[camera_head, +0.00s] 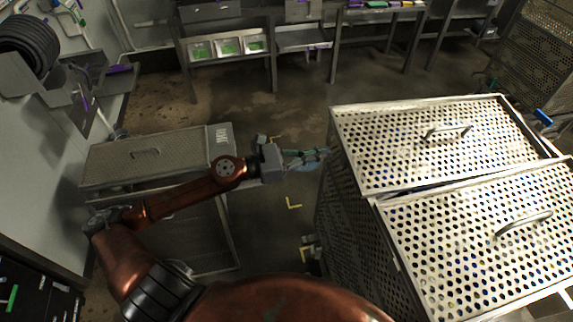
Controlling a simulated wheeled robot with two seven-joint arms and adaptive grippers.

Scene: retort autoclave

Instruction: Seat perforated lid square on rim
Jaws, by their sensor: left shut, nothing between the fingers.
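Two bright perforated lids lie side by side on a large perforated basket (340,230) at the right. The far lid (400,162) and the near lid (450,262) each have a bar handle. The far lid's near edge and the near lid's far edge meet along a dark, slightly uneven seam, so I cannot tell whether either sits fully square on the rim. My left gripper (312,156) is shut and empty, just left of the basket's far lid; I cannot tell whether it touches the basket. My right gripper is not in view.
A darker, finely meshed panel (125,160) with a handle lies on a low cart at the left, behind my left arm. Benches with trays (228,46) line the back wall. A tall perforated rack (545,40) stands at the far right. The floor between cart and basket is open.

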